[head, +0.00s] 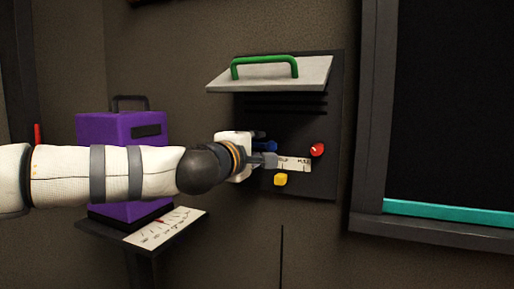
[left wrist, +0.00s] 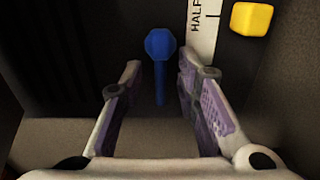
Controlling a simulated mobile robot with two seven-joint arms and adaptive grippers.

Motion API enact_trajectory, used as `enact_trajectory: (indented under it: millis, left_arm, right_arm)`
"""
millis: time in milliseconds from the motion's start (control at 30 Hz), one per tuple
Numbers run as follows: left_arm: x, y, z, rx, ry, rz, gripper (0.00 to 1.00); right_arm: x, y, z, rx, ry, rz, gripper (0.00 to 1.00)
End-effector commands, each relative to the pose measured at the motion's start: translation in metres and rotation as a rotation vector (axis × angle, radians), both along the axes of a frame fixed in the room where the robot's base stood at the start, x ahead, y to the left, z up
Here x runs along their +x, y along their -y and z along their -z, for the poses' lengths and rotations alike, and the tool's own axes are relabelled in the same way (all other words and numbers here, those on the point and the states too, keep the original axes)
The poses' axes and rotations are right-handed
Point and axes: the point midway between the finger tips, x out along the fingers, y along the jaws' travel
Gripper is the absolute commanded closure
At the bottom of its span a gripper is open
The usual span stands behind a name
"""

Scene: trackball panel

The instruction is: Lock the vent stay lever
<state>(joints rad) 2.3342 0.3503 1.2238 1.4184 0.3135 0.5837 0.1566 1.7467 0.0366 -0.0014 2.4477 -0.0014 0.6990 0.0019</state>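A dark vent panel (head: 338,75) is on the wall, with a pale flap (head: 315,77) tilted out at its top. A green handle (head: 265,62) is on the flap. Below are a blue lever (head: 268,145), a red knob (head: 317,149), a yellow block (head: 281,179) and a white scale strip (head: 296,164). No label shows which part is the stay lever. My left gripper (head: 267,160) is at the panel, partly hiding the blue lever. In the left wrist view my left gripper (left wrist: 160,75) is open, with the blue lever (left wrist: 160,45) between and just beyond its fingertips. Contact cannot be told.
A purple box (head: 125,127) stands behind my left arm, above a dark stand with a white dial plate (head: 166,227). A dark framed window with a teal strip (head: 450,216) is at the right. In the wrist view, the yellow block (left wrist: 252,18) and scale strip (left wrist: 202,25) lie right of the fingers.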

Motion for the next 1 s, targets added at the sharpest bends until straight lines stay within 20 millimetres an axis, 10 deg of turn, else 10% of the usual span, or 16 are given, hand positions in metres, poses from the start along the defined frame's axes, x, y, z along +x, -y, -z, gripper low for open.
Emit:
enact_trajectory:
  millis: [167,1000]
  left_arm:
    - [-0.0001,-0.0002,0.0000,0.000,0.000,0.000,1.00]
    - [0.0061,0.0000,-0.0017,0.021,0.013,0.000,1.00]
  right_arm:
    - [0.0001,0.0000,-0.0001,0.000,0.000,0.000,0.60]
    - [-0.0006,0.0000,0.0006,0.000,-0.002,0.000,0.60]
